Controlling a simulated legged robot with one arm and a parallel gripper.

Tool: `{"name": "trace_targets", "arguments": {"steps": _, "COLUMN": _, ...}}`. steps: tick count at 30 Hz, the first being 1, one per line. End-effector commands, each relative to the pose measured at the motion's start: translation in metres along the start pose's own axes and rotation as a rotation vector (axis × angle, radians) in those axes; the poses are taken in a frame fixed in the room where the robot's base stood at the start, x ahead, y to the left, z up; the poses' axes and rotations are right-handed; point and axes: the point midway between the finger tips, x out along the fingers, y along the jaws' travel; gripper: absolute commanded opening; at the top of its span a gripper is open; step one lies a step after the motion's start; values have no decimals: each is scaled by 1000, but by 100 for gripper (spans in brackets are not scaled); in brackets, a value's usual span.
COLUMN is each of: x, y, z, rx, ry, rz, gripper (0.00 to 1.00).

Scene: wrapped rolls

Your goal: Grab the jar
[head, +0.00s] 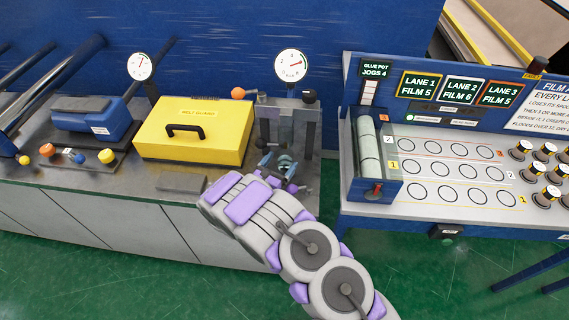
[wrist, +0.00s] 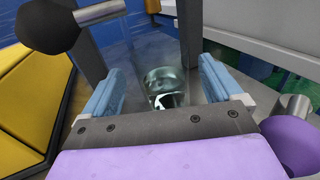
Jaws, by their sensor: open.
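The jar (wrist: 165,80) is clear, greenish glass and stands between the two posts of a small press. In the wrist view it sits between and slightly beyond my gripper's blue finger pads, with room on both sides. My gripper (wrist: 160,88) is open, and the palm hides the jar's near lower part. In the head view the jar (head: 285,161) is small and partly covered by my gripper (head: 278,166), which reaches in from the front.
The press's grey posts (head: 308,132) rise close by, with a black knob (wrist: 48,24) at upper left in the wrist view. A yellow box (head: 195,130) stands left on the metal bench. A blue-backed lane table (head: 450,170) stands right, across a narrow gap.

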Motion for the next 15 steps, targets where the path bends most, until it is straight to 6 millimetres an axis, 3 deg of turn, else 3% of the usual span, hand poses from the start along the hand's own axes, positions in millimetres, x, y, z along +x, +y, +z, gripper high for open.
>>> {"name": "trace_targets", "arguments": {"steps": 6, "x": 26, "y": -2, "z": 0, "rx": 4, "ry": 1, "rz": -2, "gripper": 92}}
{"name": "trace_targets", "arguments": {"steps": 15, "x": 31, "y": -1, "z": 1, "rx": 3, "ry": 0, "rz": 1, "gripper": 92}}
